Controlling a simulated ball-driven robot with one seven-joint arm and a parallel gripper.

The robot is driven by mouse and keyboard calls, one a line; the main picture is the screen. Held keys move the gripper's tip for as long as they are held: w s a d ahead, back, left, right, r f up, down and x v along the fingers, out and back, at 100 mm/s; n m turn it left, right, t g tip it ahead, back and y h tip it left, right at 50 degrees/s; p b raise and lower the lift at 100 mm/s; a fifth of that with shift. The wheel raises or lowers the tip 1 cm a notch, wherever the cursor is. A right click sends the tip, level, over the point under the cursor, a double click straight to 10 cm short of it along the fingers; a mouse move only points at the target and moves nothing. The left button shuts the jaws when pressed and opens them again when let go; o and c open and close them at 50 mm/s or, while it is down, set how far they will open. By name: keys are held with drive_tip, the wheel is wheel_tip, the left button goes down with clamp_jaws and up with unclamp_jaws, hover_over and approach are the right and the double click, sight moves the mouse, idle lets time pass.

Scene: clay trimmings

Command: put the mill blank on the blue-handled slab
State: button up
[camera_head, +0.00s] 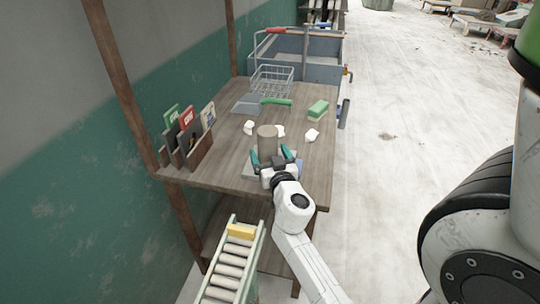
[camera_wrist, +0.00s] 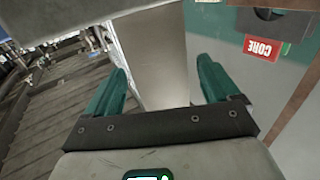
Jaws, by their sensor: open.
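The mill blank appears to be the upright grey-brown cylinder (camera_head: 267,135) near the front of the wooden table. My gripper (camera_head: 272,157) is at its near side, with the teal fingers open. In the wrist view a pale grey block face (camera_wrist: 155,75), seemingly the same cylinder, stands between the spread fingers of my gripper (camera_wrist: 160,88). I cannot tell whether they touch it. A flat grey-blue slab (camera_head: 249,171) lies under my gripper and is partly hidden. Another flat grey slab (camera_head: 246,104) lies farther back, by a green bar (camera_head: 277,101). I cannot make out a blue handle on either.
A roller conveyor (camera_head: 230,270) stands in front.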

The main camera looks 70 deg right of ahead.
drive_tip(key=shift+r, duration=0.15)
drive_tip(key=b+v, duration=0.4)
drive_tip(key=v, duration=0.8)
drive_tip(key=shift+s, duration=0.1)
